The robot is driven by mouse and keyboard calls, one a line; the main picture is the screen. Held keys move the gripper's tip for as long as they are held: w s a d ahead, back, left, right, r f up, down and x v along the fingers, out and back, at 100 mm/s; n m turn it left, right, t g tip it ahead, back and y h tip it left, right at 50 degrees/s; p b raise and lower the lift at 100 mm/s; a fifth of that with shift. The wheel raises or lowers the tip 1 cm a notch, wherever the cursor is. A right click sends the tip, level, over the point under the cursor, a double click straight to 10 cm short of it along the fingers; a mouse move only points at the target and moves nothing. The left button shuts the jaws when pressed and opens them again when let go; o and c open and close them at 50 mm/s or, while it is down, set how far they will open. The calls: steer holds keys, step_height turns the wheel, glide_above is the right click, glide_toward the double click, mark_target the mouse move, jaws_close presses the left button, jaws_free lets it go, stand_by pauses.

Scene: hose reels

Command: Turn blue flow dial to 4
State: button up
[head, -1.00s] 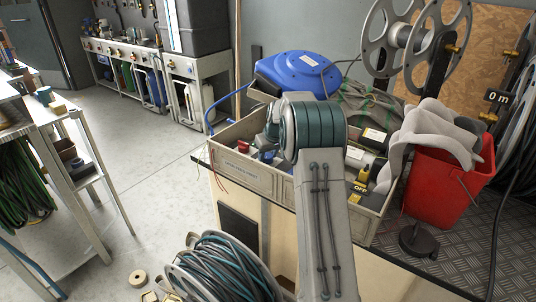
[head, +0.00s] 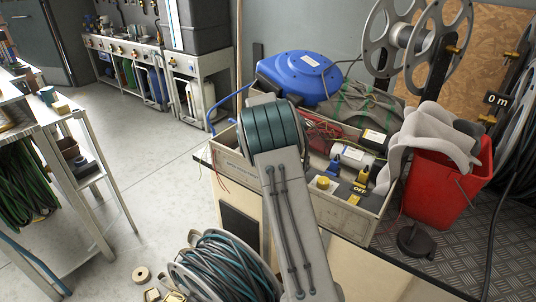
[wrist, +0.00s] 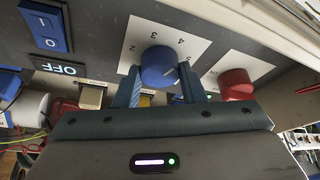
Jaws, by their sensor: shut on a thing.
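In the wrist view the blue flow dial (wrist: 158,66) sits on a grey panel, in front of a white numbered plate (wrist: 135,33). Digits 2, 3 and 4 show around it, tilted. A pale mark shows on the dial's right side; I cannot tell exactly which digit it lines up with. My gripper (wrist: 160,76) has a finger on each side of the dial and is shut on it. In the head view my arm hides the dial and my gripper.
A red dial (wrist: 235,83) is close to my right finger in the wrist view. A blue rocker switch (wrist: 45,27) and an OFF label (wrist: 60,67) are at left. The head view shows a crate (head: 365,224), red bucket (head: 437,190), blue hose reel (head: 300,77) and grey reel (head: 415,35).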

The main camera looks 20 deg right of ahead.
stand_by(0.4)
steer(key=o, duration=1)
steer(key=v, duration=1.3)
steer(key=shift+s+a+r+p, duration=0.2)
steer(key=shift+r+p, duration=0.1)
